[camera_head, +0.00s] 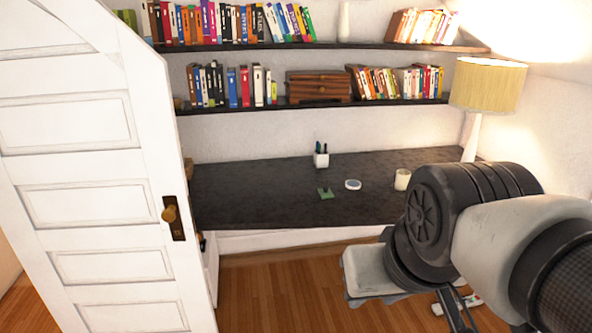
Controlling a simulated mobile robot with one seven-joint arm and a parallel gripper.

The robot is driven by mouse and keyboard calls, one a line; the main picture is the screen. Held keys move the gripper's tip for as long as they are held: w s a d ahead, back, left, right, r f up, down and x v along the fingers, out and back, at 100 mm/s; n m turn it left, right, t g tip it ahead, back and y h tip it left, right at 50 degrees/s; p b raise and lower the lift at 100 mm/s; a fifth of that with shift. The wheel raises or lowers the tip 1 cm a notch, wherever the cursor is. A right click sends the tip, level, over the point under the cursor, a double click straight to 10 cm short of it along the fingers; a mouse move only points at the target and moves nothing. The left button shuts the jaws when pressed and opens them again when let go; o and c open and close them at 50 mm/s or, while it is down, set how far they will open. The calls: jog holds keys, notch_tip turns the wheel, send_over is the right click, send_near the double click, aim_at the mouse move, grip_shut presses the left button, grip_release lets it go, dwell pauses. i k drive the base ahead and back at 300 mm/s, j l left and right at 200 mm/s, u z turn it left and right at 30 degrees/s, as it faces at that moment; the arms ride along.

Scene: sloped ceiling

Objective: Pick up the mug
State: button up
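A small cream cup-like object (402,180), which looks like the mug, stands upright on the dark desk (250,190), towards its right side. No handle shows on it. My arm fills the lower right and passes just in front of the desk's right end. Thin dark bars of what looks like my gripper (455,311) show at the bottom edge, below the arm and well away from the mug. The fingertips are cut off or hidden, so its opening does not show.
A white door (85,180) stands at the left. On the desk are a pen holder (321,157), a white round object (352,184) and a green item (326,193). A lamp (487,88) stands at the right. Book shelves (330,45) hang above. The wooden floor (290,290) ahead is clear.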

aim_at(402, 176)
jog(key=i+l+u, duration=0.35)
jog(key=l+u, duration=0.15)
jog(key=i+l+u, duration=0.2)
jog(key=l, duration=0.25)
jog(key=i+l+u, duration=0.15)
jog(key=l, duration=0.4)
jog(key=l+u, duration=0.15)
jog(key=l, duration=0.4)
jog(key=i+l, duration=0.1)
jog(key=l, duration=0.35)
jog(key=i+l, duration=0.1)
jog(key=l, duration=0.35)
jog(key=i+l, duration=0.1)
jog(key=l, duration=0.35)
jog(key=i+l, duration=0.15)
jog(key=l, duration=0.3)
jog(key=i+l, duration=0.1)
jog(key=l, duration=0.35)
jog(key=u, duration=0.05)
